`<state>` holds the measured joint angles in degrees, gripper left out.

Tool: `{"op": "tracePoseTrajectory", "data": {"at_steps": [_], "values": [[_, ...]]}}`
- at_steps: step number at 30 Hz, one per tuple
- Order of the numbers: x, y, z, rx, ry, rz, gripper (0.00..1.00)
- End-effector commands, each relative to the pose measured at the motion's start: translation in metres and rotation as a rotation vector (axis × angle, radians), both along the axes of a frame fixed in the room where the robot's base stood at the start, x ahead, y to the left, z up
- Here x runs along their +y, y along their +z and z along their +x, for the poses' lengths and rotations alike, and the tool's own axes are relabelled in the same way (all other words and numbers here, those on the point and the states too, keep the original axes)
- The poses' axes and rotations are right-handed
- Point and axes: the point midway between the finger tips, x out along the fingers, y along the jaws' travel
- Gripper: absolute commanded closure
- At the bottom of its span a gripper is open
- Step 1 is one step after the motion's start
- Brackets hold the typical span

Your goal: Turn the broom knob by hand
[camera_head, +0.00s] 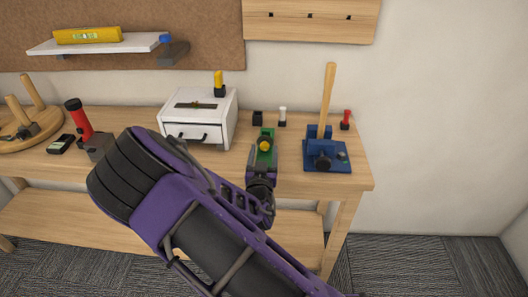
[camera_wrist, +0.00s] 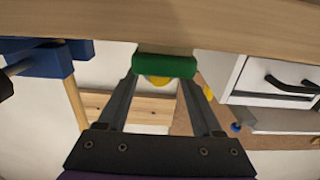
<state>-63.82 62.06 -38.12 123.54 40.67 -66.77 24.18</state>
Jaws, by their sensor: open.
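A blue holder (camera_head: 340,155) stands at the right end of the bench, with an upright wooden broom handle (camera_head: 327,95) in it. A dark round knob (camera_head: 322,163) sits on the holder's front. In the wrist view, which is upside down, the blue holder (camera_wrist: 40,62) is at the left edge, with the knob (camera_wrist: 5,86) partly cut off. My gripper (camera_head: 262,180) is at the bench's front edge, left of the holder and apart from the knob. In the wrist view my gripper (camera_wrist: 160,80) is open, its fingers appearing either side of a green block (camera_wrist: 164,66).
The green fixture (camera_head: 266,157) with a yellow knob (camera_head: 264,145) lies directly beyond my gripper. A white drawer box (camera_head: 199,115) stands to its left. A red flashlight (camera_head: 78,119) is farther left. Small items stand behind the holder. The bench's right corner is clear.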

Motion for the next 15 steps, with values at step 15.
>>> {"op": "tracePoseTrajectory", "data": {"at_steps": [15], "values": [[-0.0002, -0.0001, 0.0020, 0.000, 0.000, 0.000, 0.73]]}}
